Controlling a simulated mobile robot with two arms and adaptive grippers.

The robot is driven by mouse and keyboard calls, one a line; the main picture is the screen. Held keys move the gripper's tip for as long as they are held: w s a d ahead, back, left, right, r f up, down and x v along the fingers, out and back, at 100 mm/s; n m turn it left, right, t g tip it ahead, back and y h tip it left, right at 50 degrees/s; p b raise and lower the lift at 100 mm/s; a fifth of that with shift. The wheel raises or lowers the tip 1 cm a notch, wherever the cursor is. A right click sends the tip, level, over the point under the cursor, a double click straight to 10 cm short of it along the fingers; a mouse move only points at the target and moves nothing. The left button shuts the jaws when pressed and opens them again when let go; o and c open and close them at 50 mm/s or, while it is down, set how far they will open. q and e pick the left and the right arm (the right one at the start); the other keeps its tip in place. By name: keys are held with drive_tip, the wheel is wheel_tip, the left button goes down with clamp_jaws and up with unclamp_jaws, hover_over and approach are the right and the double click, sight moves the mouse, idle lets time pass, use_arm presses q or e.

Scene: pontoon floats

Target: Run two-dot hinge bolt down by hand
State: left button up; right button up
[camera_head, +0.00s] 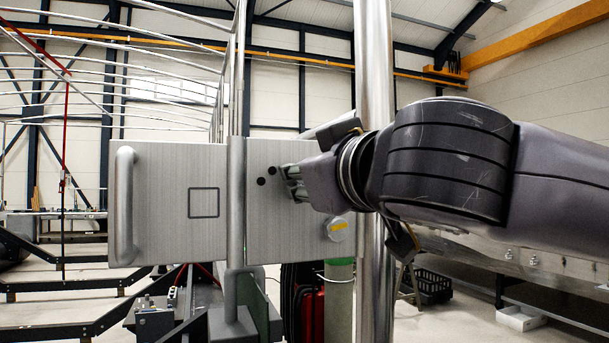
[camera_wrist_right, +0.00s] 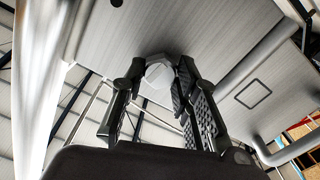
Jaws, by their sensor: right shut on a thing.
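A brushed metal plate (camera_head: 165,235) stands upright in the middle of the head view, with a square outline on it. In the right wrist view, the fingers (camera_wrist_right: 158,95) are shut around a pale, hexagonal bolt head (camera_wrist_right: 159,73) against the plate (camera_wrist_right: 215,65). The bolt's shank is hidden, and the gripper covers the bolt in the head view. My left gripper is not in view.
A round, pale piece with a yellow bar (camera_head: 338,229) is just below my right gripper. A vertical rail (camera_head: 237,100) crosses the plate, and a thick post (camera_head: 374,70) stands behind my wrist. A tubular handle (camera_head: 124,205) is at the plate's left edge.

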drive_tip(key=shift+c, duration=0.5)
drive_tip(key=m+b, duration=1)
drive_tip(key=m, duration=0.2)
drive_tip(key=shift+w+m+b, duration=0.1)
drive_tip(key=shift+m+b, duration=3.25)
drive_tip(key=shift+m, duration=2.75)
